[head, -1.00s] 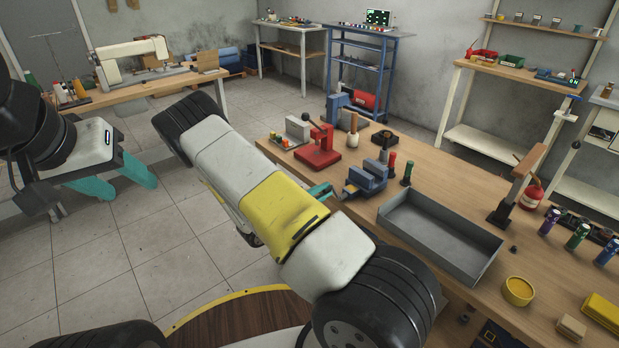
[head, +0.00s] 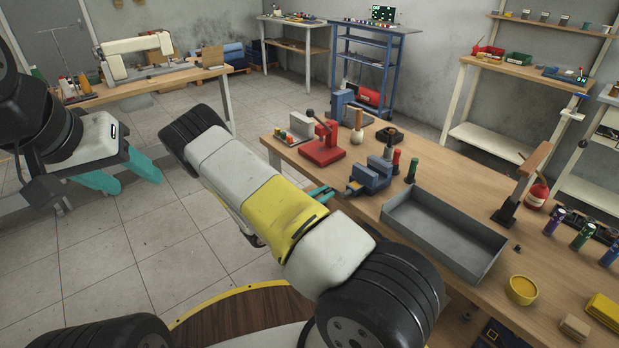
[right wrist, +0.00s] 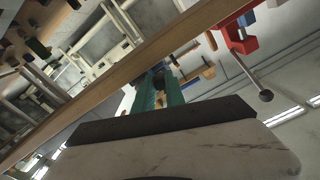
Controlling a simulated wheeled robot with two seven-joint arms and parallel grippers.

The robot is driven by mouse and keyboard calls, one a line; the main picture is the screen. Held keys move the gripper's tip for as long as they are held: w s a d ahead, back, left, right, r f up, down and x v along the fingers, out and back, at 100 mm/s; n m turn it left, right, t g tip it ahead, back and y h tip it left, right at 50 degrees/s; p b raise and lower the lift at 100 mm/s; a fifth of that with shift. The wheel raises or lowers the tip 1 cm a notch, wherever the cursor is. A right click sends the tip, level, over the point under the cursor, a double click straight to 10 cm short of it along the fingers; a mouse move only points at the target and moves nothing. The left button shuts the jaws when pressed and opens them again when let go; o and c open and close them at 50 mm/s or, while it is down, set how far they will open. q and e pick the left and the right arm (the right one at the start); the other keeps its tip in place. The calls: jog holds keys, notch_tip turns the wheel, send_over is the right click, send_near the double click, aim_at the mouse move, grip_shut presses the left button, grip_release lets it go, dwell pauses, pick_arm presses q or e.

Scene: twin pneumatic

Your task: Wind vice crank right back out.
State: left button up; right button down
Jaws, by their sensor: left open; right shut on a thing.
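The blue vice (head: 370,176) sits at the near edge of the wooden bench, its crank side facing my right arm. My right gripper (head: 323,194) reaches it from the left, and my forearm covers much of that side. In the right wrist view the teal fingers (right wrist: 160,88) are shut on a small dark part, the vice crank (right wrist: 159,70). Its shape and turn angle are mostly hidden. My left gripper (head: 136,184) is open and empty above the floor at the left, away from the bench.
A grey tray (head: 445,235) lies right of the vice. Red and green cylinders (head: 412,171) stand close behind it.

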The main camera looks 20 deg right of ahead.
jog(key=shift+f+n, duration=0.15)
jog(key=shift+n, duration=0.25)
jog(key=c, duration=1.4)
grip_release()
